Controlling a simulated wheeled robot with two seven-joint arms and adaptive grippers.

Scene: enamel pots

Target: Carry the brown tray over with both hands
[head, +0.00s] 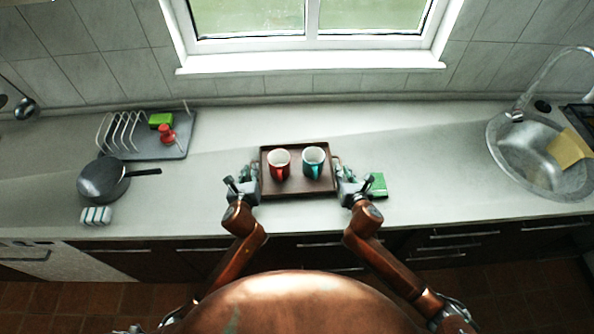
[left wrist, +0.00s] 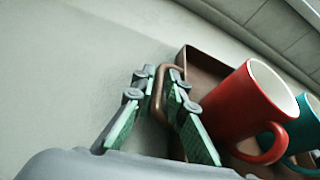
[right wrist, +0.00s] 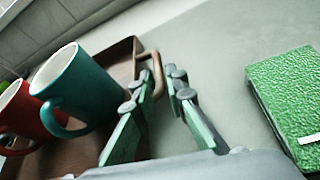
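The brown tray (head: 297,193) lies on the grey counter under the window. It carries a red mug (head: 279,165) and a teal mug (head: 313,162), both upright. My left gripper (head: 247,180) is at the tray's left end. In the left wrist view its fingers (left wrist: 160,82) stand apart on either side of the tray's left handle (left wrist: 157,104), with a gap visible. My right gripper (head: 345,181) is at the right end. In the right wrist view its fingers (right wrist: 160,82) stand apart around the right handle (right wrist: 157,66).
A green box (head: 378,185) lies just right of my right gripper. A dish rack (head: 150,143), a dark pan (head: 103,180) and a striped sponge (head: 96,215) are at the left. A sink (head: 540,170) is at the right. Counter space between is clear.

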